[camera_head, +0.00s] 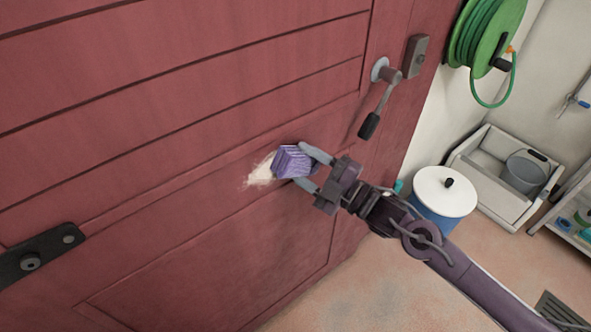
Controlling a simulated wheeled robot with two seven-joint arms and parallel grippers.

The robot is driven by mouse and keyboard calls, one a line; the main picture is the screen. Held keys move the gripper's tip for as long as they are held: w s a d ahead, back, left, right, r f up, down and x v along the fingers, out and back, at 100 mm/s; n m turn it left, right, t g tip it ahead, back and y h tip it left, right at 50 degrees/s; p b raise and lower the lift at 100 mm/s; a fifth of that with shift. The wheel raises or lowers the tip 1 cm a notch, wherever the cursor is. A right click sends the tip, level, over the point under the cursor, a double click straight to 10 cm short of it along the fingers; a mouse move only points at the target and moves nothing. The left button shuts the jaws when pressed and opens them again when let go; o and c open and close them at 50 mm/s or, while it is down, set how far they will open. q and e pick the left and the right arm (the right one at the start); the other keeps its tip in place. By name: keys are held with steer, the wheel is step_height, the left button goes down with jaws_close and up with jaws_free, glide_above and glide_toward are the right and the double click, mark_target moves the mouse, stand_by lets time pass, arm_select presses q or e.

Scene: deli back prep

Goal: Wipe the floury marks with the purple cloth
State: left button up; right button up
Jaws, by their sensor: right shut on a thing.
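The purple cloth (290,163) is folded into a small thick pad. My right gripper (314,169) is shut on it and holds it at the red door (180,90). The cloth appears to be against the door, but the exact contact cannot be seen. A whitish floury mark (261,172) lies on the door just left of the cloth. The cloth covers the right part of that area, so any mark beneath it is hidden. No other floury mark is clear in view. My left gripper is not in view.
A door handle (375,110) sticks out above and right of my right gripper. A dark hinge or latch plate (38,257) is at lower left. A blue bin with a white lid (440,195), a sink with a bucket (497,165) and a green hose reel (487,35) are at right.

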mark_target(284, 178)
steer(key=shift+w+d, duration=0.15)
steer(key=shift+d, duration=0.05)
steer(key=shift+w+d+b, duration=0.35)
steer(key=shift+w+d, duration=0.4)
steer(key=shift+d, duration=0.3)
steer(key=shift+w+d+b, duration=0.3)
steer(key=shift+w+d, duration=0.45)
steer(key=shift+d, duration=0.25)
steer(key=shift+a, duration=0.1)
steer(key=shift+s+a+r+p, duration=0.1)
steer(key=shift+s+a+p, duration=0.3)
steer(key=shift+s+a, duration=0.9)
steer(key=shift+a, duration=0.25)
steer(key=shift+s+a, duration=0.3)
steer(key=shift+a, duration=0.25)
steer(key=shift+s+a+p, duration=0.4)
steer(key=shift+s+a, duration=0.35)
steer(key=shift+a, duration=0.25)
steer(key=shift+s+a, duration=0.8)
steer(key=shift+a, duration=0.35)
